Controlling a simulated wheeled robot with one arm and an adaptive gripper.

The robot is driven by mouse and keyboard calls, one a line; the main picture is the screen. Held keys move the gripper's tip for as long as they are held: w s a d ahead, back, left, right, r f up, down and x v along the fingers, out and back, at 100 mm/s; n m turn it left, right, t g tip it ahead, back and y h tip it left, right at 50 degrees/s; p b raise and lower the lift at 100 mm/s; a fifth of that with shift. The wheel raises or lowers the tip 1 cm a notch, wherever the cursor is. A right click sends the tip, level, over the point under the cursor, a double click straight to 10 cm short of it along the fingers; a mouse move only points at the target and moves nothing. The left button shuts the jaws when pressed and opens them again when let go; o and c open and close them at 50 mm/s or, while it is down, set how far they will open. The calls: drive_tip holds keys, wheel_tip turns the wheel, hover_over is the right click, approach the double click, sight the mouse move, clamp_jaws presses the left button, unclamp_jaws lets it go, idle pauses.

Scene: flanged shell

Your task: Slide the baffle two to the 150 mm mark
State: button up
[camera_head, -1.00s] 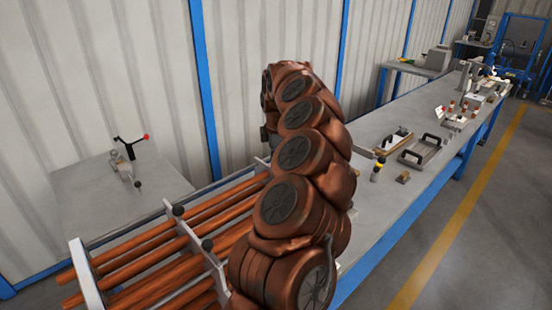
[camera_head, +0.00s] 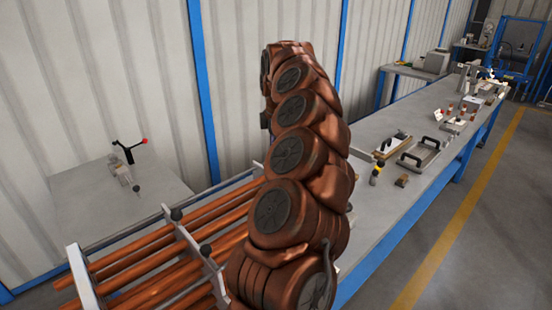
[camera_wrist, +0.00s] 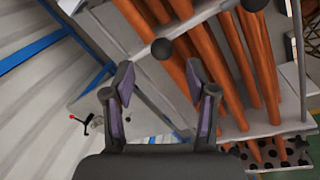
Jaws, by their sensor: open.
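My gripper (camera_wrist: 160,85) is open and empty in the wrist view, its two dark fingers apart. A grey baffle plate (camera_wrist: 190,27) crosses the copper tubes beyond the fingertips. One dark round knob (camera_wrist: 162,48) lies just past the gap between the fingers, and another knob (camera_wrist: 253,4) is at the top edge. In the head view, a plate with knobs (camera_head: 190,237) crosses the tubes (camera_head: 140,252). Which plate is baffle two cannot be told, and no 150 mm mark is readable. My arm hides the right part of the tube bundle and my gripper in the head view.
A grey end plate (camera_head: 84,284) stands at the bundle's left end. A side table (camera_head: 100,205) holds a black-handled tool with a red tip (camera_head: 130,149). The long bench (camera_head: 385,205) carries a black-handled tray (camera_head: 420,154) and small parts. A perforated plate (camera_wrist: 270,152) shows below the tubes.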

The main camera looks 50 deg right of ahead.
wheel_tip(320, 180, up, 6)
drive_tip(key=shift+s+a, duration=0.4)
drive_tip(key=shift+s, duration=0.05)
drive_tip(key=shift+a, duration=0.1)
idle(0.3)
drive_tip(key=w+a+r+y, duration=0.15)
drive_tip(key=w+a, duration=0.25)
drive_tip(key=a, duration=1.1)
drive_tip(key=s+a+f, duration=0.1)
drive_tip(key=s+a, duration=0.3)
drive_tip(key=a, duration=1.1)
drive_tip(key=s+a+f+m+g, duration=0.1)
drive_tip(key=s+a+f+m, duration=0.2)
drive_tip(key=s, duration=0.5)
drive_tip(key=s+a+f+m+g, duration=0.1)
drive_tip(key=s+a+f+m, duration=0.2)
drive_tip(key=s+a+f, duration=0.2)
drive_tip(key=s+a+f+m+g, duration=0.1)
drive_tip(key=s+a+f+m, duration=0.2)
drive_tip(key=s+f, duration=0.3)
drive_tip(key=s+a, duration=0.1)
drive_tip(key=s, duration=0.4)
drive_tip(key=shift+s+m, duration=0.3)
drive_tip(key=shift+s, duration=0.05)
